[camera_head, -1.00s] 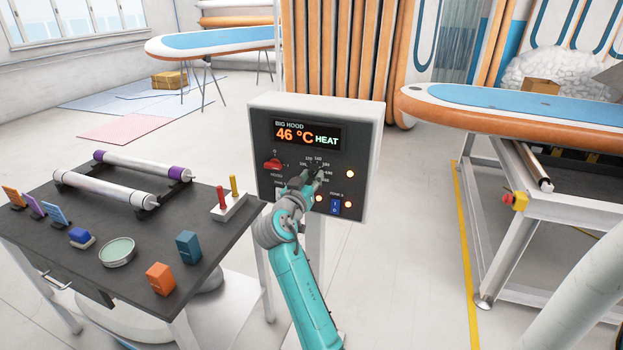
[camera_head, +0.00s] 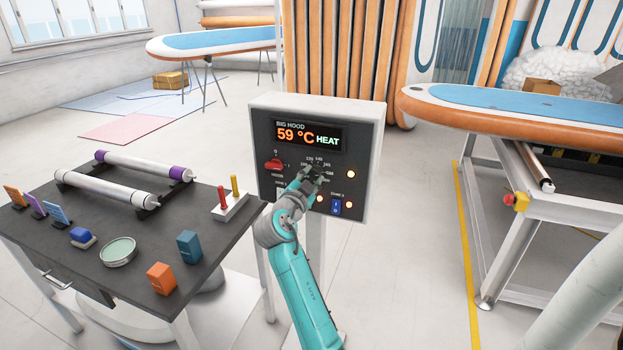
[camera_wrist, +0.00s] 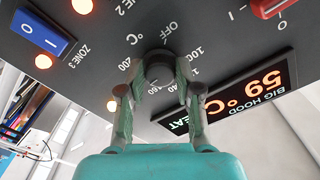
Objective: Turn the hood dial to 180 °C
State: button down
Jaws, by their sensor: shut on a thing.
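The hood control box (camera_head: 366,150) is a grey panel in the camera_head view. Its display (camera_head: 309,136) reads 59 °C and HEAT in orange and green. My gripper (camera_head: 313,173) is at the dial, in front of the panel's middle. In the wrist view my gripper (camera_wrist: 160,90) has one finger on each side of the round dark dial (camera_wrist: 159,68) and is shut on it. Printed scale marks around the dial include OFF, 100 and 200. The dial's exact setting is hard to read, and my gripper hides much of it in the camera_head view.
A red switch (camera_head: 273,164) is left of the dial. A blue rocker switch (camera_head: 336,207) and lit orange lamps (camera_head: 350,174) are to its right and below. A black workbench (camera_head: 75,257) with rollers and small blocks stands left. A board table (camera_head: 500,170) stands right.

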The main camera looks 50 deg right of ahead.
jog(key=shift+f, duration=0.15)
dwell(0.4)
jog(key=c, duration=0.8)
grip_release()
jog(key=shift+m, duration=0.3)
jog(key=v, duration=1.2)
